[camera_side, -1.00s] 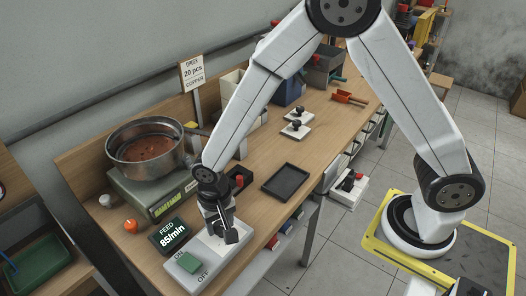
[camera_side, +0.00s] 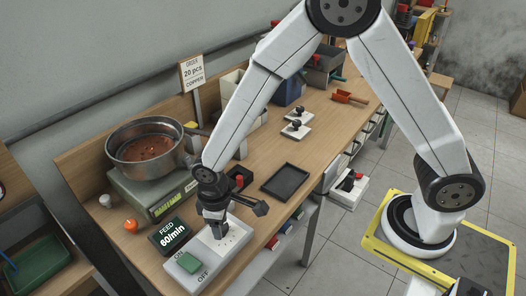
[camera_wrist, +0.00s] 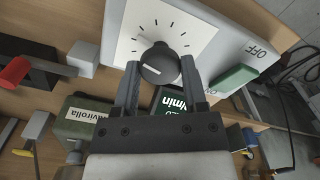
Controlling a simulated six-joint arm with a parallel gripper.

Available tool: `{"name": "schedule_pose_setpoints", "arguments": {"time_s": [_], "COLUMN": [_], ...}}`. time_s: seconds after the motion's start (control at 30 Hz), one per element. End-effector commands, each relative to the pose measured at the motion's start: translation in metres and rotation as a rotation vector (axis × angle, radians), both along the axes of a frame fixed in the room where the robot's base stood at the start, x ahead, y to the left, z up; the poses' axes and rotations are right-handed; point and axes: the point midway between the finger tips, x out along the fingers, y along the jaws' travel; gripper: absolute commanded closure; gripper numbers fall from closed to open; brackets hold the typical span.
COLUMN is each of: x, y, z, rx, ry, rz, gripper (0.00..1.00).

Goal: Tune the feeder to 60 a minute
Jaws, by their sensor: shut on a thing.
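The feeder control box (camera_side: 240,240) is a pale slab at the bench's front left with a green switch (camera_side: 188,262) marked ON and OFF. Its round black dial knob (camera_wrist: 158,64) sits on a white scale plate (camera_wrist: 190,28) with tick marks. My gripper (camera_side: 219,234) points down over the box. In the wrist view my gripper (camera_wrist: 160,75) has one finger on each side of the knob, shut on it. The feed display (camera_side: 170,235) seems to read 60/min. The bowl feeder (camera_side: 148,150) holds copper-coloured parts.
A black tray (camera_side: 286,182) lies right of the box. An order sign (camera_side: 192,73) stands behind.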

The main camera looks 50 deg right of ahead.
Motion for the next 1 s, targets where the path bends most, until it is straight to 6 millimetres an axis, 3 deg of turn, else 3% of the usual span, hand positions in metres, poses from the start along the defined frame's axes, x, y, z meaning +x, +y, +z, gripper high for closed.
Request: {"name": "schedule_pose_setpoints", "arguments": {"time_s": [0.3,0.8,0.83,0.9,1.0], "x": [0.0004,0.0003,0.0003,0.0003,0.0003], "y": [0.0001,0.0002,0.0002,0.0002,0.0002], "z": [0.0002,0.0003,0.0003,0.0002,0.0002], "rx": [0.001,0.001,0.001,0.001,0.001], "ry": [-0.001,-0.001,-0.001,-0.001,-0.001], "rz": [0.144,0.167,0.167,0.167,0.167], "gripper": [1.00,1.00,0.36,0.13,0.10]}}
